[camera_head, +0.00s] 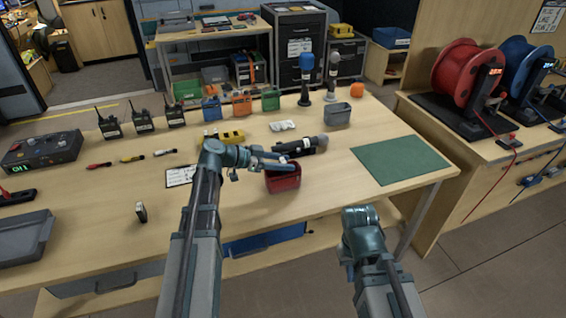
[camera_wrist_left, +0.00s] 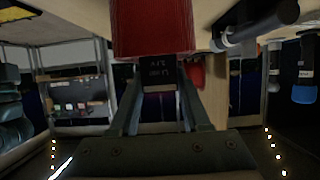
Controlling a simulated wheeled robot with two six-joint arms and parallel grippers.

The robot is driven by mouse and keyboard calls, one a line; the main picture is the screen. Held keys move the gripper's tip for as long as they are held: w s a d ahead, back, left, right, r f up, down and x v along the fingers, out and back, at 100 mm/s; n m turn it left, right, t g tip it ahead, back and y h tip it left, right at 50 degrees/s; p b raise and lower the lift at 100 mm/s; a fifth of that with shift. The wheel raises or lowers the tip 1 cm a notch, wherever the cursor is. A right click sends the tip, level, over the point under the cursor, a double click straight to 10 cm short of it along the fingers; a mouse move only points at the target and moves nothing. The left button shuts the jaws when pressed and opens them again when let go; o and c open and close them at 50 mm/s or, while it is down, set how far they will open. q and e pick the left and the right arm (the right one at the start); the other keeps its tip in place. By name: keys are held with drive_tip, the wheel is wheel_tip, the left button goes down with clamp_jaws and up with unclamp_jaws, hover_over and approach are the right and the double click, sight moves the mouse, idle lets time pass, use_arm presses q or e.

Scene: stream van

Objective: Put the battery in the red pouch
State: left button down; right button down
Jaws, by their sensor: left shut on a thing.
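The red pouch (camera_head: 283,180) is an open-topped box near the table's front edge, right of centre. My left gripper (camera_head: 270,161) reaches over the pouch's back left rim in the head view. In the left wrist view its fingers (camera_wrist_left: 157,105) are shut on a small dark block with pale lettering, which I take for the battery (camera_wrist_left: 155,72). The red pouch (camera_wrist_left: 152,25) fills the top middle there, close to the block; whether they touch is unclear. In the head view the held block is hard to make out. My right gripper (camera_head: 347,262) hangs before the table; its jaws are unclear.
A black microphone (camera_head: 301,146) lies just behind the pouch. A grey bin (camera_head: 337,114) and a yellow case (camera_head: 223,137) are further back. A small dark block (camera_head: 141,212) stands at the front left. The green mat (camera_head: 400,160) at right is empty.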

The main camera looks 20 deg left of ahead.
use_arm(q)
drive_tip(key=shift+c, duration=1.8)
unclamp_jaws()
